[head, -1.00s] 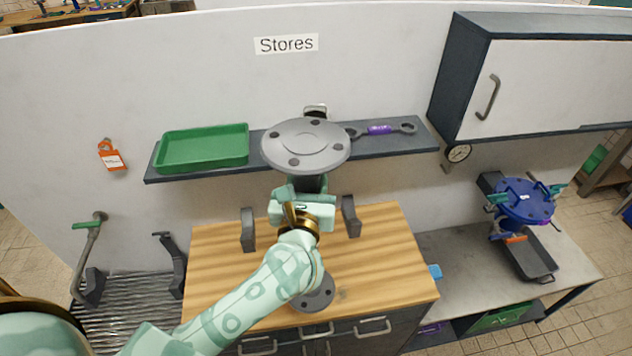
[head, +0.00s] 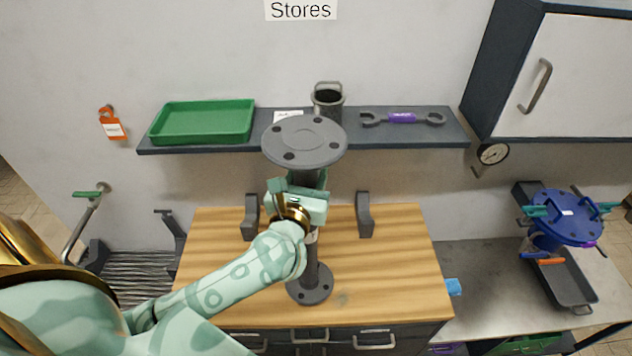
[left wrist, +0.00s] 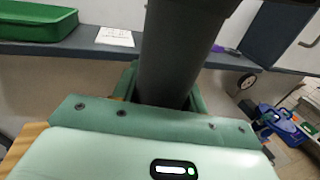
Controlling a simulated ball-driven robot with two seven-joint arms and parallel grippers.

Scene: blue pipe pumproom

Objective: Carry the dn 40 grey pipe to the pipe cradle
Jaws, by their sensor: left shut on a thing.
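The grey pipe (head: 311,258) is dark grey with a round bolted flange at each end and stands about upright. My left gripper (head: 306,188) is shut on its middle, below the upper flange. The left wrist view shows the pipe (left wrist: 180,55) between the green fingers (left wrist: 163,92). The lower flange is over the wooden benchtop; I cannot tell whether it touches. Two dark grey upright brackets, apparently the pipe cradle (head: 364,215), stand on the benchtop behind the pipe, one to each side. The space between them is partly hidden by my gripper. My right gripper is out of view.
A wall shelf (head: 207,147) behind the pipe holds a green tray (head: 203,121), a dark mug-like container (head: 327,100) and a purple-handled wrench (head: 402,118). A blue flanged assembly (head: 566,215) stands on the right bench. The benchtop (head: 395,270) right of the pipe is clear.

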